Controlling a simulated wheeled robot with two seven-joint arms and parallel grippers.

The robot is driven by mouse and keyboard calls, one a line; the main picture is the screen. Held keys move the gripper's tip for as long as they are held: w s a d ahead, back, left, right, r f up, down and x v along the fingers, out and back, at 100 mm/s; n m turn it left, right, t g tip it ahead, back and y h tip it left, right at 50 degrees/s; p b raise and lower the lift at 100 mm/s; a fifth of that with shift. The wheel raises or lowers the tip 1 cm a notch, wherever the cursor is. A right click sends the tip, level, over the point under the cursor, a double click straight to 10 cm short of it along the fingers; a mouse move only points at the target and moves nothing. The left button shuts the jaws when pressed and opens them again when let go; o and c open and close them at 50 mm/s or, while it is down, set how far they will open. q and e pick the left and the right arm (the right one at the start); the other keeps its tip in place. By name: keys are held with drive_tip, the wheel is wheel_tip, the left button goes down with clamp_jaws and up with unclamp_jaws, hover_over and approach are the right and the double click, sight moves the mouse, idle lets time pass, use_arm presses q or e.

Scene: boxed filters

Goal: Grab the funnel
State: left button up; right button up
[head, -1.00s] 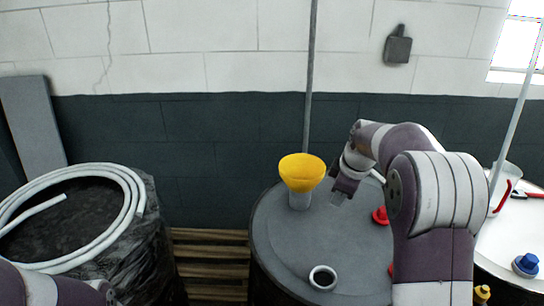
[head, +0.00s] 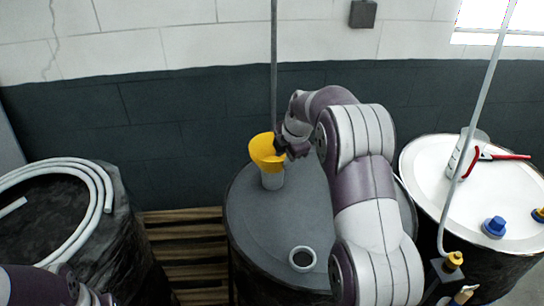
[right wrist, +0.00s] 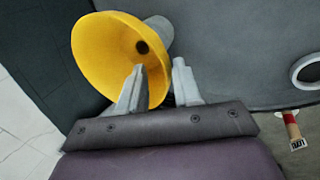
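The yellow funnel (head: 263,152) stands with its wide mouth up on a pale grey neck (head: 272,181) on top of the dark grey drum (head: 262,230). My right gripper (head: 281,146) is at the funnel's right rim in the head view. In the right wrist view the funnel (right wrist: 105,55) shows its open mouth. The right gripper (right wrist: 157,82) has its fingers apart, one over the mouth and the other outside the rim, with the funnel's wall between them. Whether they touch it I cannot tell. Only part of my left arm shows at bottom left; its gripper is out of view.
An open ring-shaped bung hole (head: 302,259) is at the drum's front. A white drum (head: 428,155) at right carries red-handled pliers (head: 500,156) and a blue cap (head: 494,227). A coiled white hose (head: 103,190) lies on a wrapped drum at left. A grey pole (head: 274,65) rises behind the funnel.

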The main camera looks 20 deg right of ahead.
sight(282, 161)
drive_tip(key=p+x, duration=0.2)
drive_tip(key=x, duration=0.1)
drive_tip(key=shift+a+f, duration=0.1)
drive_tip(key=shift+f, duration=0.2)
drive_tip(key=shift+w+f, duration=0.25)
drive_tip(key=shift+f, duration=0.2)
drive_tip(key=c, duration=0.5)
drive_tip(key=shift+s+r, duration=0.15)
clamp_jaws()
